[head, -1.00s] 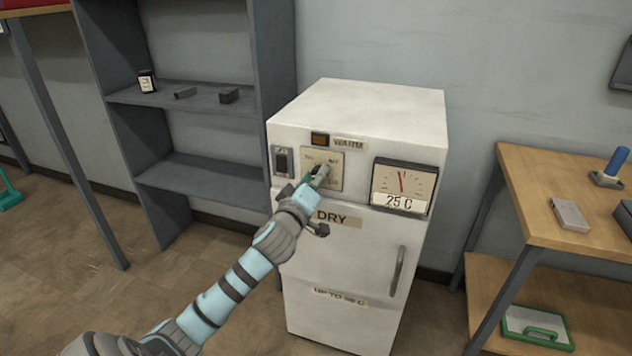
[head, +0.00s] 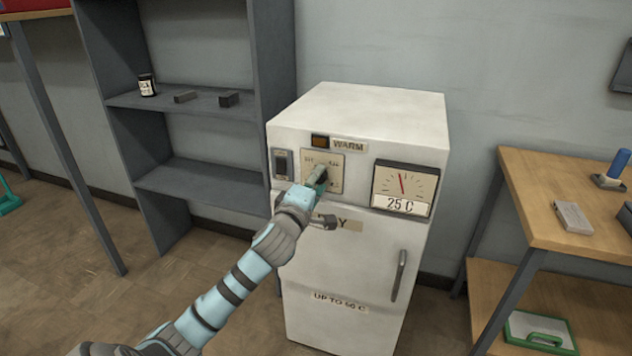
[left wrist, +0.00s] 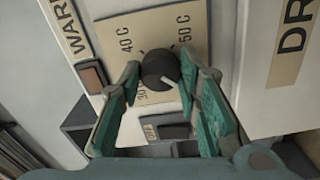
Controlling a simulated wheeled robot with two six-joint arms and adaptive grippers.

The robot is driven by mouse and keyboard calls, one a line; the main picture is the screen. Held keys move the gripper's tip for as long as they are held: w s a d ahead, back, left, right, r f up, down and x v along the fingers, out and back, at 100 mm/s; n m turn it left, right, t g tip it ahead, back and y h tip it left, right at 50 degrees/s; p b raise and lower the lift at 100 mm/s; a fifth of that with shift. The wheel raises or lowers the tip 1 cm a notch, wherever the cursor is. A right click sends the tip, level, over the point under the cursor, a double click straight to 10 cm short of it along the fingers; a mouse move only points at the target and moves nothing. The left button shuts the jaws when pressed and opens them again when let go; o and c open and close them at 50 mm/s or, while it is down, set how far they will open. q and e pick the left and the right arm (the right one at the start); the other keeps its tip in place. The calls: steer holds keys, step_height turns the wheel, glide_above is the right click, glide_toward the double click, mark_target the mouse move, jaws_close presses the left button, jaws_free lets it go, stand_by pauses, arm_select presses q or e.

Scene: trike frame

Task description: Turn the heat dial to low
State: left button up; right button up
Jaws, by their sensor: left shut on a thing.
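The heat dial is a round black knob (left wrist: 160,69) on a beige plate (head: 336,160) at the upper front of the white dryer cabinet (head: 360,110). In the left wrist view the plate is printed 30 C, 40 C and 50 C, and the knob has a short white mark toward the lower right of that picture. My left gripper (head: 319,177) is at the plate; in the left wrist view its green-padded fingers (left wrist: 160,80) are on either side of the knob, shut on it. In the head view the gripper largely hides the knob. My right gripper is not in view.
A dark lamp (head: 320,141) sits beside the WARM label, above the plate. A switch (head: 282,163) is left of it and a gauge reading 25 C (head: 403,187) right. Grey shelves (head: 200,180) stand left, a wooden bench (head: 550,215) right.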

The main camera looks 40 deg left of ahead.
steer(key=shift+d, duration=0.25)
arm_select(q)
steer(key=o, duration=0.9)
steer(key=shift+o, duration=1.2)
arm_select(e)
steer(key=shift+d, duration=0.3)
arm_select(q)
steer(key=v, duration=1.2)
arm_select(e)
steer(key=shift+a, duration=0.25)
